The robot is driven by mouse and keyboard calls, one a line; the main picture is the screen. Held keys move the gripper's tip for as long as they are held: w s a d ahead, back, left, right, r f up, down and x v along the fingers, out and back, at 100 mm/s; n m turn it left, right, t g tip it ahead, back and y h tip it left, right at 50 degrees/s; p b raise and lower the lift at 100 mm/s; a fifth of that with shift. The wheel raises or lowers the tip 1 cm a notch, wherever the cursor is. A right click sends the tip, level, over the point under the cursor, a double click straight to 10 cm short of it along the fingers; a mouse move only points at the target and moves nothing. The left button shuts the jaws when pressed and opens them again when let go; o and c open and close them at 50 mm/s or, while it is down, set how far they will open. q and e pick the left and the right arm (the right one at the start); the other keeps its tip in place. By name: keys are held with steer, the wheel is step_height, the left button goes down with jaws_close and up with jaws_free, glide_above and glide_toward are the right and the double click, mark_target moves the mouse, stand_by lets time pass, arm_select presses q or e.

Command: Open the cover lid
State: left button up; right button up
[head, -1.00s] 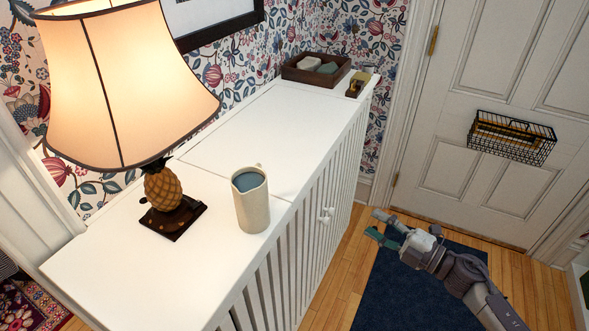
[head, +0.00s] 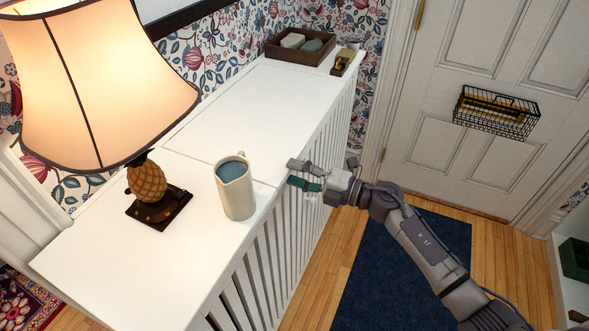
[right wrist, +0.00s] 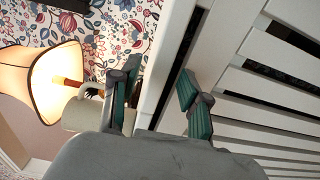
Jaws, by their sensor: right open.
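The white slatted radiator cover (head: 262,236) runs along the wallpapered wall. Its lid (head: 247,108) is a flat white panel set in the top between thin seams, lying closed and flat. My right gripper (head: 294,174) is open at the lid's front edge, just right of the pitcher. In the right wrist view its two green-padded fingers (right wrist: 160,80) stand apart on either side of the white top edge (right wrist: 168,55), one above the top and one by the slatted front. Whether they touch it I cannot tell. My left gripper is not in view.
A cream pitcher (head: 236,192) and a lit lamp with a pineapple base (head: 147,182) stand on the top, left of the lid. A brown tray (head: 301,47) and a small brass item (head: 343,61) stand at the far end. A blue mat (head: 404,272) lies before the door.

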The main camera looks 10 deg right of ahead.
steer(key=shift+w+a, duration=0.3)
steer(key=shift+a, duration=0.05)
steer(key=shift+c, duration=0.2)
jaws_close()
